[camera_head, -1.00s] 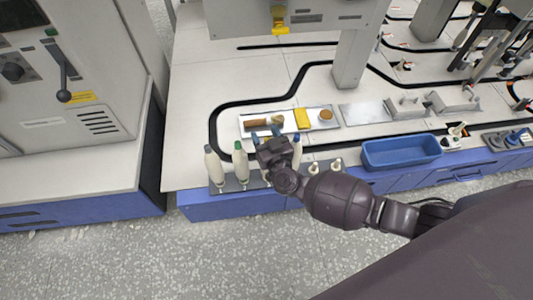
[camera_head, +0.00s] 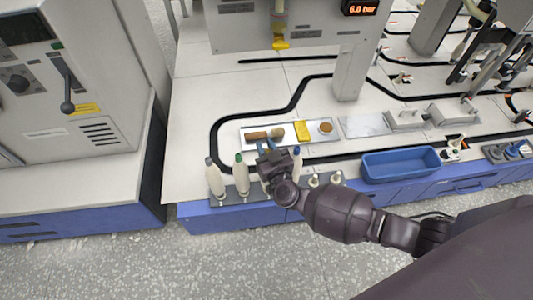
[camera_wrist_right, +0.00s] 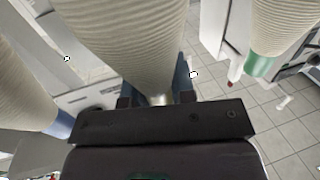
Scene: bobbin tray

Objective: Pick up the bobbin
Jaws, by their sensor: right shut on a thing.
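The row of cream thread bobbins stands on a grey rack (camera_head: 229,196) at the bench's front edge. One has a grey top (camera_head: 214,178), one a green top (camera_head: 241,174) and one a blue top (camera_head: 297,162). My right gripper (camera_head: 268,149), with blue fingertips, is between the green-topped and blue-topped ones. In the right wrist view it is shut on a cream bobbin (camera_wrist_right: 125,40), whose narrow end sits between the fingers; its far end is out of frame. The blue-tipped (camera_wrist_right: 22,85) and green-tipped (camera_wrist_right: 280,25) neighbours stand either side. My left gripper is not in view.
Behind the rack is a metal tray (camera_head: 252,142) with brown, yellow and round pieces. A blue bin (camera_head: 400,164) stands to the right, past two low rack pegs. A machine column (camera_head: 350,75) rises behind. The white bench left of the black track is clear.

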